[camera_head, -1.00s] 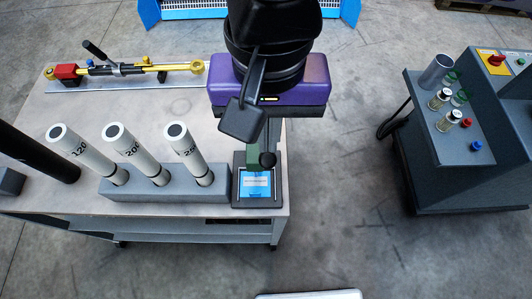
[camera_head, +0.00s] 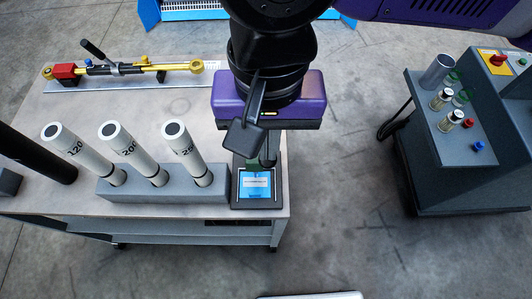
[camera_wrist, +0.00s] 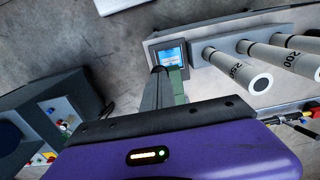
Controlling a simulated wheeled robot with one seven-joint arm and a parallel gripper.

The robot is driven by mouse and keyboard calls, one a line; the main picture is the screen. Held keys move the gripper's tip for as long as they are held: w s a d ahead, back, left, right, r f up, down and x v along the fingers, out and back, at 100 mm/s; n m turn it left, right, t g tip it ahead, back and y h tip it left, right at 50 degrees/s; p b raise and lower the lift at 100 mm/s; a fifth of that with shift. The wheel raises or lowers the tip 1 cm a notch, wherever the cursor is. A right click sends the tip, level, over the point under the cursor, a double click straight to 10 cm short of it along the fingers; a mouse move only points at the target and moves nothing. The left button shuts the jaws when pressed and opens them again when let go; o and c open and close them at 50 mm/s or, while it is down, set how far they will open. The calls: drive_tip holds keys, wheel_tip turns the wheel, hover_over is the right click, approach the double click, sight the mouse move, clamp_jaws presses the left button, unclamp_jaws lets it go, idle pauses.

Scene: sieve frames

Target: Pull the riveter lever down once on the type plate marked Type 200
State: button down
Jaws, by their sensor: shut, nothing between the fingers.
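The riveter stands at the front right corner of the workbench. Its green body (camera_head: 252,163) is mostly hidden under my gripper in the head view; the green post (camera_wrist: 178,86) shows in the wrist view. A dark lever knob (camera_head: 267,160) shows just below my gripper. The blue type plate (camera_head: 257,185) lies in a dark square frame in front of the post, and also shows in the wrist view (camera_wrist: 169,56); its print is too small to read. My gripper (camera_wrist: 160,72) is shut and empty above the riveter. Whether its fingers touch the lever is hidden.
Three white tubes, including ones marked 120 (camera_head: 82,152) and 200 (camera_head: 131,151), stand tilted in a grey block (camera_head: 165,188) left of the riveter. A yellow-and-black tool (camera_head: 125,68) lies behind. A control console (camera_head: 470,140) stands right, across open floor.

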drive_tip(key=shift+s+f, duration=0.45)
drive_tip(key=shift+s, duration=0.15)
drive_tip(key=shift+f, duration=0.1)
drive_tip(key=shift+s+f, duration=0.4)
drive_tip(key=shift+s, duration=0.15)
idle(0.4)
drive_tip(key=shift+s+f, duration=0.5)
drive_tip(key=shift+f, duration=0.1)
drive_tip(key=shift+s+f, duration=0.1)
